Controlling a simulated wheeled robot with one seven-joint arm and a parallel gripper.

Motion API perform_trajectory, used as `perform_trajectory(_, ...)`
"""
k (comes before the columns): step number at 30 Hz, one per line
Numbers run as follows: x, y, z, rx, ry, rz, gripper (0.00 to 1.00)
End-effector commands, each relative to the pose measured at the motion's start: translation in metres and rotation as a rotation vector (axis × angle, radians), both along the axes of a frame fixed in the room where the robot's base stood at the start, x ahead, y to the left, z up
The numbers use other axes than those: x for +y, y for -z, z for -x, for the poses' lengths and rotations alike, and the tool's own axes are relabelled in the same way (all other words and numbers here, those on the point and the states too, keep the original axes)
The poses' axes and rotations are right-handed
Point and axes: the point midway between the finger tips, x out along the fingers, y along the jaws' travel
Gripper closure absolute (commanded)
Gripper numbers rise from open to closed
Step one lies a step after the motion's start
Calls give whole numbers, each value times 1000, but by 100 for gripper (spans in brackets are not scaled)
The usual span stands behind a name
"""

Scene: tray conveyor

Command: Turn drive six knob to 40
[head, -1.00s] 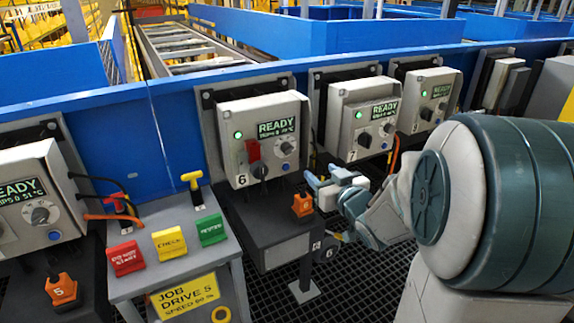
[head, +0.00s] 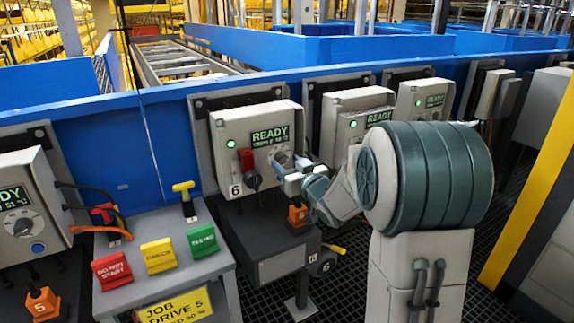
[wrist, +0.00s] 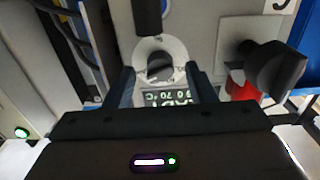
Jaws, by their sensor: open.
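The drive six box (head: 222,160) is grey, with a "6" at its lower left, a green lamp and a READY display (head: 270,134). Its grey dial knob (head: 280,154) is partly hidden by my gripper in the head view. My gripper (head: 290,168) is open, its fingertips at the front of the knob. In the wrist view the knob (wrist: 159,66) sits on a pale round scale, between the two open fingers (wrist: 160,76). The scale's numbers are too small to read. I cannot tell whether either finger touches the knob.
An orange plug (head: 297,214) stands on the stand below. Drive seven's box (head: 345,105) is to the right. A sign (head: 178,308) reads "JOB DRIVE 5".

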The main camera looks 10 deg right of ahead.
Motion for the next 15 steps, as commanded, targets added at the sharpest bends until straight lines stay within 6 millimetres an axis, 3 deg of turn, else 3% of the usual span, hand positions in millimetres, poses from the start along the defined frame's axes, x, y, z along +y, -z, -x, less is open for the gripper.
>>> perform_trajectory(5,4,0,-11,0,-1,0,50)
perform_trajectory(13,4,0,-12,0,0,0,50)
perform_trajectory(15,4,0,-12,0,0,0,66)
